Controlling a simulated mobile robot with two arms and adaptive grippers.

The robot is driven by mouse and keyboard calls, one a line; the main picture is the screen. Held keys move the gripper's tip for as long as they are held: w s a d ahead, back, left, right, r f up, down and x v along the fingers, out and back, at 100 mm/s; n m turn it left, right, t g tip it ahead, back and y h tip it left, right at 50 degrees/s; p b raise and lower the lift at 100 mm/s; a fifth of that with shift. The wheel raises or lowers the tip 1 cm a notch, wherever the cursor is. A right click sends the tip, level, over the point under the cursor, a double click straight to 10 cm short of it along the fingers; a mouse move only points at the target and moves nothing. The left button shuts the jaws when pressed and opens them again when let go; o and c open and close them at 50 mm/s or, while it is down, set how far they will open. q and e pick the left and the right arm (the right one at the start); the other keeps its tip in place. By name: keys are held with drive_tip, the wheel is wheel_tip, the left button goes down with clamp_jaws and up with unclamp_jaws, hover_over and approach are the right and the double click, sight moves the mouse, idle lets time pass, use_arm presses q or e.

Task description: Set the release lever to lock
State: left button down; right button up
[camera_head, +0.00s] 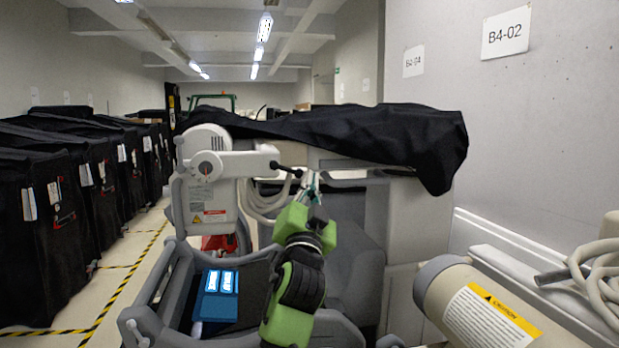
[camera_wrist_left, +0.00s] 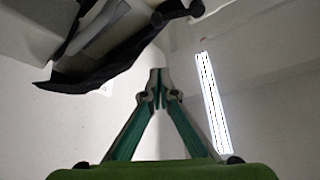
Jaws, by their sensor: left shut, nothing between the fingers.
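A small black lever (camera_head: 287,169) with a knobbed end sticks out from the right end of the white jointed arm on the grey cart; I take it to be the release lever. A dark, round-ended part (camera_wrist_left: 178,12) at the top of the left wrist view may be the same lever. My left gripper (camera_head: 313,184) is just right of and slightly below the lever, apart from it as far as I can tell. In the left wrist view its fingertips (camera_wrist_left: 158,74) meet with nothing between them. Lock markings are not legible. My right gripper is not in view.
A black cover (camera_head: 400,135) drapes over the equipment behind my gripper. A blue box (camera_head: 216,298) lies in the cart's tray (camera_head: 150,322). A beige cylinder (camera_head: 440,285) lies at the lower right. Black covered carts (camera_head: 40,240) line the left; striped floor tape edges an aisle.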

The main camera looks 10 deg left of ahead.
sight(287, 169)
use_arm(q)
drive_tip(key=d+p+x, duration=0.1)
drive_tip(key=p+x, duration=0.1)
drive_tip(key=x, duration=0.8)
drive_tip(key=a+f, duration=0.1)
drive_tip(key=a+f+p, duration=0.1)
drive_tip(key=a+f, duration=0.1)
drive_tip(key=shift+a+f, duration=0.15)
drive_tip(key=shift+f, duration=0.1)
idle(0.4)
